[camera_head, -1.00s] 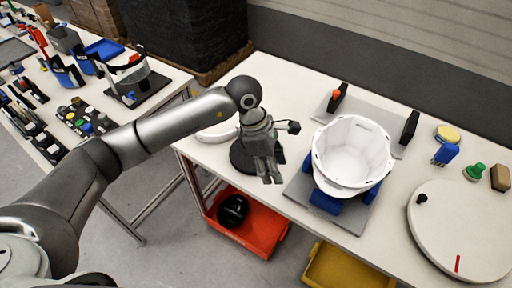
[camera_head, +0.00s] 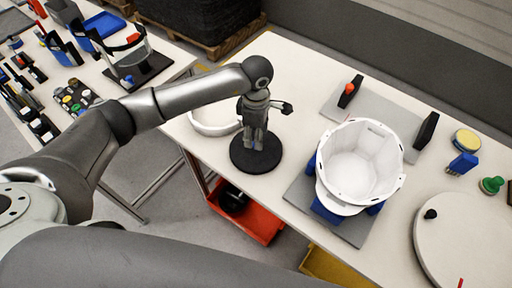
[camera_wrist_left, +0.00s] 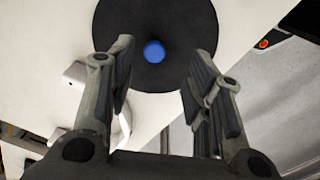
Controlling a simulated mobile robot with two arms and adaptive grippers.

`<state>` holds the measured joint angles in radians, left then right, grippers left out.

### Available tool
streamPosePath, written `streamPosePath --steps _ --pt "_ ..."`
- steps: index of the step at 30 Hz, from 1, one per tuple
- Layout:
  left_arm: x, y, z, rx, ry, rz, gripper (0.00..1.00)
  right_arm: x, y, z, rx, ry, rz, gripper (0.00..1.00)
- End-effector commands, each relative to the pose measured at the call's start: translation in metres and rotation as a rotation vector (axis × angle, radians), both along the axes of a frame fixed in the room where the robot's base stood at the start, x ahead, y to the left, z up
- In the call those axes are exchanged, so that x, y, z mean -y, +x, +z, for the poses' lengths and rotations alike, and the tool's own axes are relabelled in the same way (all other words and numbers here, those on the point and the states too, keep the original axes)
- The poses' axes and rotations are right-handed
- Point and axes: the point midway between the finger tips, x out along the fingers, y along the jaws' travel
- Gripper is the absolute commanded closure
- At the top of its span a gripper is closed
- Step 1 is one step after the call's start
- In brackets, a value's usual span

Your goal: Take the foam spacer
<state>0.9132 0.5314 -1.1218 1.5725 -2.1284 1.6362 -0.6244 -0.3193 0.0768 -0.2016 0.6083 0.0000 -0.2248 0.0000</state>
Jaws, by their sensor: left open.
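I cannot tell for sure which thing is the foam spacer. My left gripper (camera_head: 255,147) is open and empty, pointing down over a round black disc (camera_head: 262,162) on the table. In the left wrist view the same disc (camera_wrist_left: 185,20) lies ahead of the left gripper (camera_wrist_left: 158,85), with a blue round piece (camera_wrist_left: 154,51) at its middle, between the lines of the two fingers. The fingers look apart from the blue piece. The fingers hide the blue piece in the head view. My right gripper is not in view.
A white helmet shell (camera_head: 360,165) sits in a blue-and-grey fixture (camera_head: 345,227) to the right. A white ring (camera_head: 212,128) lies left of the disc. A turntable (camera_head: 470,240), yellow round pad (camera_head: 467,140) and blue piece (camera_head: 462,163) are farther right. A red bin (camera_head: 262,222) is below.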

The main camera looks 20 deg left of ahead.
Motion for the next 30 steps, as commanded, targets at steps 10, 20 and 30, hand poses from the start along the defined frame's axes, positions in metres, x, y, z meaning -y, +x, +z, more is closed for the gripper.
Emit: streamPosePath --steps 10,20,30 --pt "-0.002 0.004 -0.042 -0.004 -0.001 0.000 0.54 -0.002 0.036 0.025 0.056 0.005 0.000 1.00" --pt "-0.003 0.005 -0.050 -0.001 -0.001 -0.001 0.56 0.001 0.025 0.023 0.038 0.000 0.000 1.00" --pt "-0.003 0.005 -0.049 -0.001 -0.001 -0.001 1.00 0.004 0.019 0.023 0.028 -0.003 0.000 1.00"
